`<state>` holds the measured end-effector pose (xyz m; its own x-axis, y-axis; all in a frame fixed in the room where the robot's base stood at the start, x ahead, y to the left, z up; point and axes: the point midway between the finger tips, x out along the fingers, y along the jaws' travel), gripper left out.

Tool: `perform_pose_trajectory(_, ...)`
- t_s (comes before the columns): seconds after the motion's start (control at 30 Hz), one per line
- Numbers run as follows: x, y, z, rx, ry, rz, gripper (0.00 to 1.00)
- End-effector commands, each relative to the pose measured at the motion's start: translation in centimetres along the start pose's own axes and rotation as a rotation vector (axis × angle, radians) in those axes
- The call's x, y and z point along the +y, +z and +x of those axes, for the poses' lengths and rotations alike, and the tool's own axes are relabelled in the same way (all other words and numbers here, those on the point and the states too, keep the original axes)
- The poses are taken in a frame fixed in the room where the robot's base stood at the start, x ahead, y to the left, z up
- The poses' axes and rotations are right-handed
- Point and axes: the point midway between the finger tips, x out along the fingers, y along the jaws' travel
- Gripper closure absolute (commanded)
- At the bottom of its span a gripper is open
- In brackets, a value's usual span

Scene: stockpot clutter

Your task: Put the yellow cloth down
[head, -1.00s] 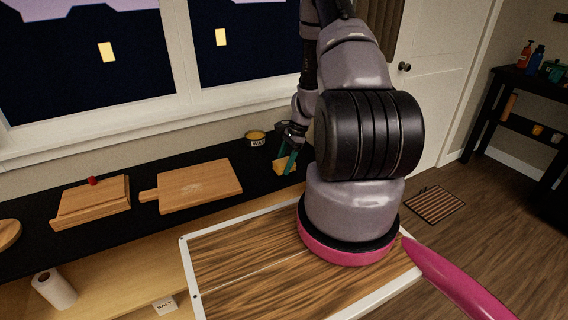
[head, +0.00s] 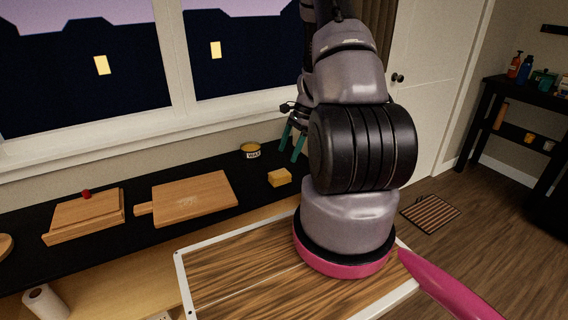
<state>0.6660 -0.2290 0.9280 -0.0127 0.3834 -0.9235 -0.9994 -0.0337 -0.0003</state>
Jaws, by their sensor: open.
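The yellow cloth (head: 279,178) looks like a small folded block. It lies on the black counter, to the right of a cutting board and in front of a yellow tin. My gripper (head: 292,142) is above and slightly behind the cloth, with its green fingers pointing down, spread apart and empty. It is clear of the cloth. Part of the gripper and wrist is hidden behind my own arm.
The yellow tin (head: 250,150) stands on the black counter (head: 150,242) near the wall. A cutting board (head: 190,199) and a wooden box (head: 84,216) with a red knob lie to the left. A window is behind.

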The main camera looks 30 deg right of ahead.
Motion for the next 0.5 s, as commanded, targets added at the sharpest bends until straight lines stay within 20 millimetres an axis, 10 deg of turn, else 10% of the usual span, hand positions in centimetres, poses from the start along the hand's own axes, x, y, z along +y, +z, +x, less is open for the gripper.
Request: perform_pose_trajectory(0.5,-0.8,3.2,-5.8,0.03,-0.038,-0.101,0.08)
